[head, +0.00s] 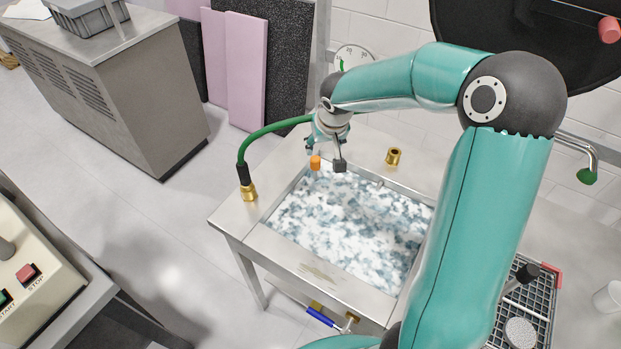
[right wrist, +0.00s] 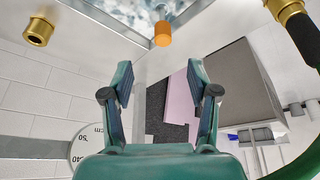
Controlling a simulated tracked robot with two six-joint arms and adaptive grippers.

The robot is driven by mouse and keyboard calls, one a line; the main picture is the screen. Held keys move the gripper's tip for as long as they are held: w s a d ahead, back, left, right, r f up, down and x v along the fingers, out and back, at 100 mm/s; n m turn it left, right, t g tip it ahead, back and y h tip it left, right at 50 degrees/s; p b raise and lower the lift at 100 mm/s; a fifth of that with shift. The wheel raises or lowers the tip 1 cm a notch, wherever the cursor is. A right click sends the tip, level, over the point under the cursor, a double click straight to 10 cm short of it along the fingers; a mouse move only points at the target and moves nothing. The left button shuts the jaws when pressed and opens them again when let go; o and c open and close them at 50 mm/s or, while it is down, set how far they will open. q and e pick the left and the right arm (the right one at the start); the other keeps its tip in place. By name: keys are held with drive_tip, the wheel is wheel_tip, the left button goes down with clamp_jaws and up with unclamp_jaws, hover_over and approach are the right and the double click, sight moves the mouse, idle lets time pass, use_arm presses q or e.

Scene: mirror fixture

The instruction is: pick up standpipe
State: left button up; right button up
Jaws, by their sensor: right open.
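The standpipe appears to be the short orange cylinder (head: 315,162) standing at the far left corner of the basin (head: 274,208); its lower part is hidden by the cloudy white-blue contents. In the right wrist view the orange cylinder (right wrist: 163,33) shows at top centre, beyond the fingertips. My right gripper (head: 327,155) hangs over the basin's far edge, close to the cylinder. In the right wrist view my right gripper (right wrist: 160,66) is open, with nothing between its fingers. I see no contact with the cylinder. My left gripper is not in view.
A green hose with a brass end (head: 248,192) stands on the left rim. A brass ring fitting (head: 393,156) sits on the rim behind the basin. A round gauge (head: 352,57) is on the wall. A wire rack (head: 533,300) lies at right.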

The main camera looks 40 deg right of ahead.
sight(316, 161)
drive_tip(key=b+x, duration=0.2)
drive_tip(key=x, duration=0.6)
drive_tip(key=shift+w+f+b, duration=0.15)
drive_tip(key=shift+f+b, duration=0.15)
drive_tip(key=shift+w+x, duration=0.15)
drive_tip(key=shift+x, duration=1.3)
drive_tip(key=shift+w+x, duration=0.15)
drive_tip(key=shift+x, duration=1.35)
drive_tip(key=shift+r, duration=0.1)
clamp_jaws()
